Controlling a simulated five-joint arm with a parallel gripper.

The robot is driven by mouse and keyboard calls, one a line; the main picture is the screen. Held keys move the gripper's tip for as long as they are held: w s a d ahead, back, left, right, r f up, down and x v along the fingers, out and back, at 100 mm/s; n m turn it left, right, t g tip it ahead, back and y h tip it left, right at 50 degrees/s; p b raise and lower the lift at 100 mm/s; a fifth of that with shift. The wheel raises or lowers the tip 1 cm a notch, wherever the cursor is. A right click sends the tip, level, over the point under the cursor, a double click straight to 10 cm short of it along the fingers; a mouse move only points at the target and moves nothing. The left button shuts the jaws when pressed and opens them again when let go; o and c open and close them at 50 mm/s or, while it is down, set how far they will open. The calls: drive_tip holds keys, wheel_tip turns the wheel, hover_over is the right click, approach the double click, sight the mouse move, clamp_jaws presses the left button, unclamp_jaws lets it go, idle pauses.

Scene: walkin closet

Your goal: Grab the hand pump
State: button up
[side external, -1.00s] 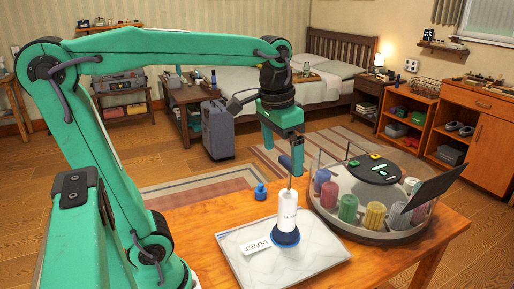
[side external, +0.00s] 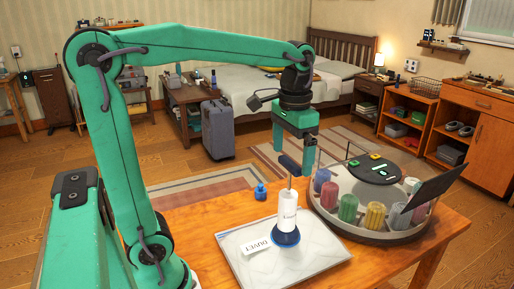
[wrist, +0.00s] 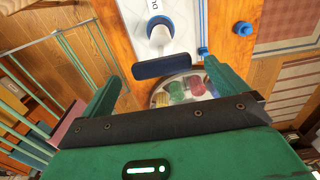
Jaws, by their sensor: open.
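The hand pump (side external: 287,215) has a white cylinder, a wide blue foot and a dark blue crossbar handle (side external: 290,165) on a thin rod. It stands upright on a flat grey-white bag (side external: 245,268) with a "DUVET" tag. My gripper (side external: 301,158) is open and points down over the pump, beside and just above the handle. In the wrist view the handle (wrist: 165,67) shows between and slightly beyond my spread fingertips (wrist: 163,74), with a gap on both sides. The pump's white body (wrist: 158,38) shows behind it. Nothing is held.
A round tray (side external: 380,238) with colored rolls, a dark disc and a tilted black panel stands close on the pump's right. The table's left part is clear.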

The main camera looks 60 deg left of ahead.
sight(291, 162)
drive_tip(key=shift+f, duration=0.1)
drive_tip(key=shift+a+f, duration=0.1)
drive_tip(key=shift+f, duration=2.45)
drive_tip(key=c, duration=2)
drive_tip(key=shift+r, duration=0.1)
